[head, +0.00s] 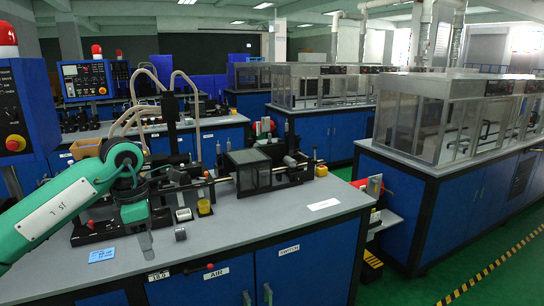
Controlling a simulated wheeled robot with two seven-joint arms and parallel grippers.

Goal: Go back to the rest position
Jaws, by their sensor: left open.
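My left arm comes in from the left edge, green and white. Its gripper (147,245) points down over the front left of the grey workbench (260,226). The gripper is open, and I see nothing between its fingers. It is in front of the black bench machine (108,226); I cannot tell if it touches anything. A small grey cylinder (180,234) stands just right of the fingers. A yellow cup-like part (204,207) is further right. My right gripper is not in view.
A dark clear-sided box (248,171) sits mid-machine. A blue label (102,255) and a white label (323,204) lie on the bench. A glass-walled enclosure (415,128) stands on the right bench, with green floor (405,285) between.

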